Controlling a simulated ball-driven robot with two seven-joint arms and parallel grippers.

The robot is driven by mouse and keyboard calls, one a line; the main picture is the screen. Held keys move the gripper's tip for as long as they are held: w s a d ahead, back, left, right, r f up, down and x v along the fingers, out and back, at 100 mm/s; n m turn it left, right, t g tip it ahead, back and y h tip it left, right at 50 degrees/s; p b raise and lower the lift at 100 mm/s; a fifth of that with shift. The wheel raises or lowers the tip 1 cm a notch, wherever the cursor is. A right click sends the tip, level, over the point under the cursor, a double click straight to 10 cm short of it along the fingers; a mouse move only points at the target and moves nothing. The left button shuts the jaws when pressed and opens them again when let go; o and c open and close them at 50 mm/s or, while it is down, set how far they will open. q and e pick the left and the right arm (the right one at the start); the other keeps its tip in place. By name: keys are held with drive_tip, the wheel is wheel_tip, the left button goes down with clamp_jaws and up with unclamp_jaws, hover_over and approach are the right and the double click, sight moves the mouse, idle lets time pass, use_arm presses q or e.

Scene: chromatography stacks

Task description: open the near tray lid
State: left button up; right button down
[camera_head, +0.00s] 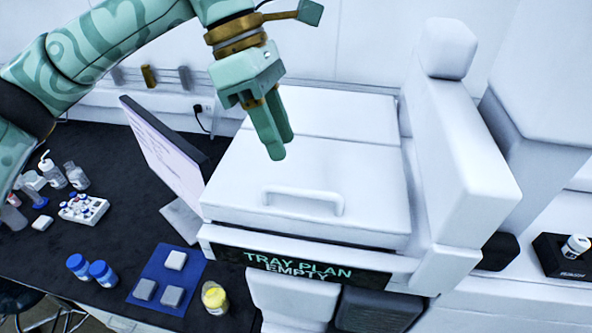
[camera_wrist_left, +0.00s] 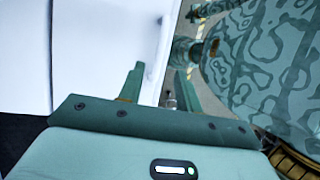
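The near tray lid (camera_head: 300,178) is a white panel with a raised bar handle (camera_head: 303,200) near its front edge. It lies flat and looks shut on the white machine. My left gripper (camera_head: 280,146) is teal, points down and appears above the lid's back part, behind the handle. Its exact height over the lid is hard to tell. In the left wrist view the two fingers (camera_wrist_left: 160,70) stand apart with nothing held between them. A white surface fills the left of that view. My right gripper is in neither view.
A far white panel (camera_head: 340,115) lies behind the near lid. A tall white housing (camera_head: 465,150) stands right of it. A monitor (camera_head: 165,150) stands close on the left. The front display (camera_head: 300,265) reads "TRAY PLAN EMPTY". Bottles and a blue mat (camera_head: 150,272) lie on the dark bench.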

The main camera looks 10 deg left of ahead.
sight(301, 189)
use_arm(q)
drive_tip(key=p+x, duration=0.1)
drive_tip(key=x, duration=0.5)
drive_tip(key=shift+s+d+f, duration=0.15)
drive_tip(key=shift+d+f, duration=0.05)
drive_tip(key=shift+f, duration=0.3)
clamp_jaws()
